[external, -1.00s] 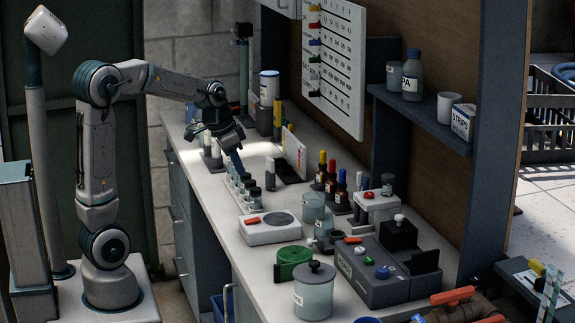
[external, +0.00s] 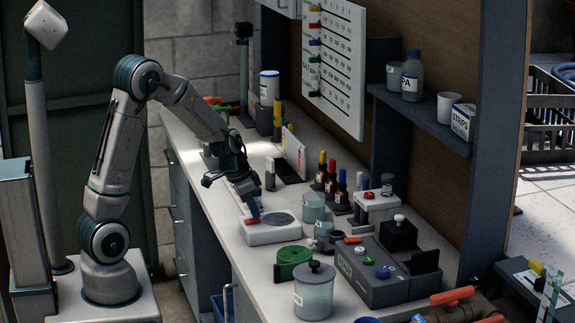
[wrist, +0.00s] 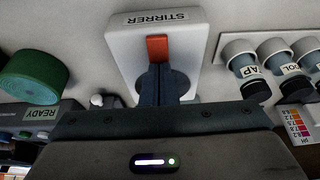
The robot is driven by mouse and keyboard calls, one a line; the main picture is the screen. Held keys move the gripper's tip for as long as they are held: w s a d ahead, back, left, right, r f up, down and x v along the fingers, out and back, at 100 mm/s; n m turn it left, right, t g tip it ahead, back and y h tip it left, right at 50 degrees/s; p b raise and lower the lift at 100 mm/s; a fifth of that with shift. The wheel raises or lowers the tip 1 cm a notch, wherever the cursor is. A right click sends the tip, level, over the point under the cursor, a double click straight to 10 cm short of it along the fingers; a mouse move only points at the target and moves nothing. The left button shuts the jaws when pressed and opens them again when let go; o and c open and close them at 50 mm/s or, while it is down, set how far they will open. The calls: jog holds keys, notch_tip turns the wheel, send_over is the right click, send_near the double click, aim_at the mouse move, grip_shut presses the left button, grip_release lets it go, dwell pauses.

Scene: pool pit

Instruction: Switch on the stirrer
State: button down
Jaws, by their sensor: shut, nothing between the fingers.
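The stirrer (external: 268,235) is a white box with a grey round plate (external: 279,219) on top and an orange-red switch (external: 250,222) at its left end. In the wrist view the stirrer (wrist: 118,45) shows its STIRRER label, and the orange switch (wrist: 157,47) stands just past my fingertips. My gripper (external: 255,215) is shut and empty, pointing down at the switch. In the wrist view my gripper (wrist: 160,68) covers much of the round plate. The fingertips look at or very near the switch; I cannot tell whether they touch.
A glass beaker (external: 313,207) stands right of the stirrer. A green round object (external: 293,256) and a lidded jar (external: 314,292) are in front. A grey READY device (external: 375,272) is at the right.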

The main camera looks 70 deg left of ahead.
dwell(0.4)
jog(key=shift+w+g+p, duration=0.1)
jog(key=shift+g+p, duration=0.2)
jog(key=shift+p, duration=0.45)
jog(key=shift+f, duration=0.25)
jog(key=shift+s+f+b, duration=0.1)
jog(key=shift+s+b, duration=0.1)
jog(key=shift+b, duration=0.2)
jog(key=shift+s+b, duration=0.35)
jog(key=shift+s, duration=0.35)
